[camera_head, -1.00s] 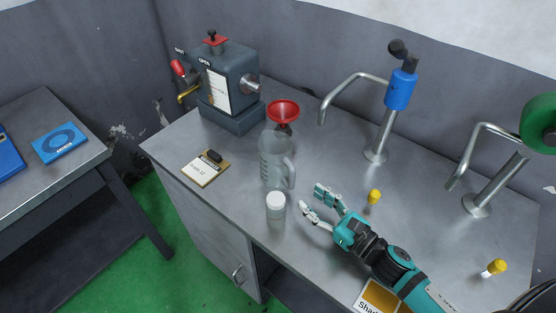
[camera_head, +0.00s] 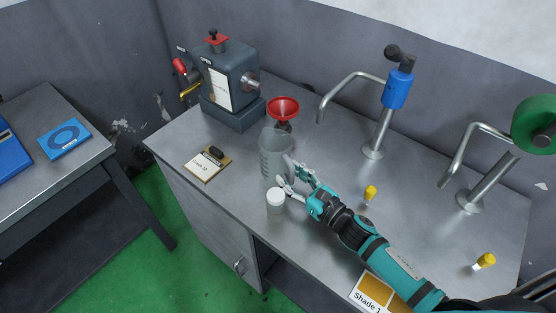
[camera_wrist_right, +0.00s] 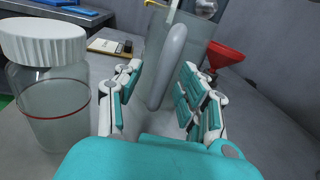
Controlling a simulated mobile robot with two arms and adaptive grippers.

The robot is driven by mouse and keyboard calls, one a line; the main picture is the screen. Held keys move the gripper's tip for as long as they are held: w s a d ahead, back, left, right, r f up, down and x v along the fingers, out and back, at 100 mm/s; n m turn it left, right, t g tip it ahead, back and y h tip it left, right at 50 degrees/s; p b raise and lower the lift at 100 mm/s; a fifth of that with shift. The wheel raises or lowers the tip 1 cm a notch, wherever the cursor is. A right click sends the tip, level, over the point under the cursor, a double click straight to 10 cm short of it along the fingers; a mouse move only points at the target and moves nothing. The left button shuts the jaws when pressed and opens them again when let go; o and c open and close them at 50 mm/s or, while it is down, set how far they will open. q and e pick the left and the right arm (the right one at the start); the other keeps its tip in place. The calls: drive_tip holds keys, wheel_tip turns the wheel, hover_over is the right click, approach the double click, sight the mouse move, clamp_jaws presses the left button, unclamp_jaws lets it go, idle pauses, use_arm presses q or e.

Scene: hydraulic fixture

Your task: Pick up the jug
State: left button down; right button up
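The jug (camera_head: 272,157) is a clear grey, upright vessel with a handle, standing on the metal worktop in the head view. Its handle (camera_wrist_right: 168,66) shows large in the wrist view. My right gripper (camera_head: 290,177) is at the handle side of the jug. In the wrist view its two fingers (camera_wrist_right: 158,95) are open, one on each side of the handle, with visible gaps between fingers and handle. My left gripper is not in view.
A white-capped jar (camera_head: 275,203) stands close in front of the jug and gripper. A red funnel (camera_head: 284,107) is just behind. Blue (camera_head: 399,88) and green-topped (camera_head: 541,123) taps stand right, with yellow-capped vials (camera_head: 370,192) nearby.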

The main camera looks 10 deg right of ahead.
clamp_jaws()
idle(0.4)
